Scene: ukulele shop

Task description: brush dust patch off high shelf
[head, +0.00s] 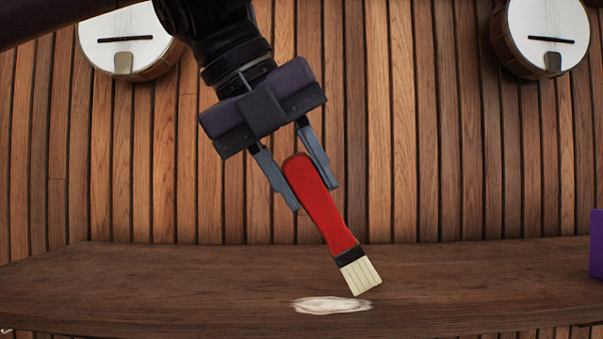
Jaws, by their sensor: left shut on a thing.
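My left gripper (306,178) comes down from the upper left and is shut on the red handle of a brush (322,207). The brush tilts, with its black collar and pale bristles (360,275) pointing down and to the right. The bristle tips are just above the right end of a whitish dust patch (331,305); I cannot tell whether they touch the shelf. The dust patch is a flat oval on the dark brown wooden shelf (150,290), near its front edge. My right gripper is not in view.
A purple object (596,244) stands at the shelf's right end, cut off by the picture edge. Two round banjo-like instruments (126,37) and (546,35) hang on the wooden slat wall (420,150) behind.

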